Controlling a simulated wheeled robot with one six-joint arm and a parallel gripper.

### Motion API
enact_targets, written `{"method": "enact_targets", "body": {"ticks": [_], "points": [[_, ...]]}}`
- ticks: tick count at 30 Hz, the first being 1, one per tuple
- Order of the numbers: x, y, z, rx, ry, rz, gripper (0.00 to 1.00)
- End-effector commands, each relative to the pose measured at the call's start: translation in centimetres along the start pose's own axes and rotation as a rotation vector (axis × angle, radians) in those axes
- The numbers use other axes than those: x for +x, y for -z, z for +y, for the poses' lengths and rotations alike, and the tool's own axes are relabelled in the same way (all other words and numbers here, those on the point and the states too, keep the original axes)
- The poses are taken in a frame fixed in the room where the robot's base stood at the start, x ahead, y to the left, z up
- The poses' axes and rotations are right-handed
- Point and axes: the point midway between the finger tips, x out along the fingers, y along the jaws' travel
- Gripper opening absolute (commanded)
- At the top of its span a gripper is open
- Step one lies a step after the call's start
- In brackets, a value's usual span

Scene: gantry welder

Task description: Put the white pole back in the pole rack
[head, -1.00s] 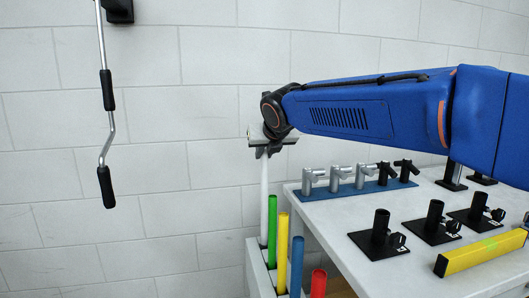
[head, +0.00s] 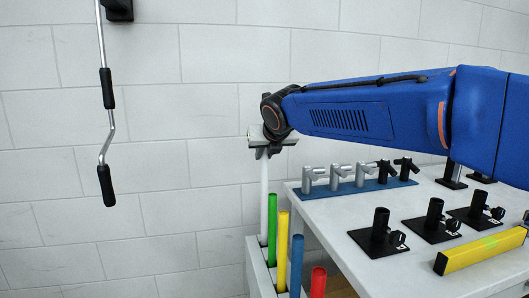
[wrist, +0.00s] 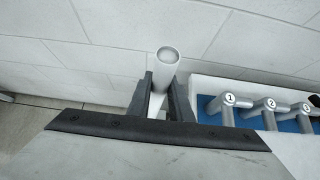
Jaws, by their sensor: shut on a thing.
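The white pole (head: 264,195) stands upright, its lower end down in the far compartment of the pole rack (head: 257,270). How deep its bottom end sits is hidden by the rack wall. My gripper (head: 264,153) is shut on the white pole near its top. In the wrist view the pole's round top end (wrist: 168,56) shows between the two dark fingers of my gripper (wrist: 162,98).
The rack also holds a green pole (head: 271,231), a yellow pole (head: 282,240), a blue pole (head: 296,262) and a red pole (head: 318,282). A white table (head: 340,215) with clamps and black stands is at right. A cranked rod (head: 107,135) hangs at left.

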Motion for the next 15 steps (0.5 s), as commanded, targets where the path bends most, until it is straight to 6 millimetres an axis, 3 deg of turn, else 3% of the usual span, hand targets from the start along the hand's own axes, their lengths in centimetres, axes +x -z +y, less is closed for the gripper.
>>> {"method": "enact_targets", "body": {"ticks": [15], "points": [[1.0,1.3,0.0,-0.002,0.0,0.0,0.0]]}}
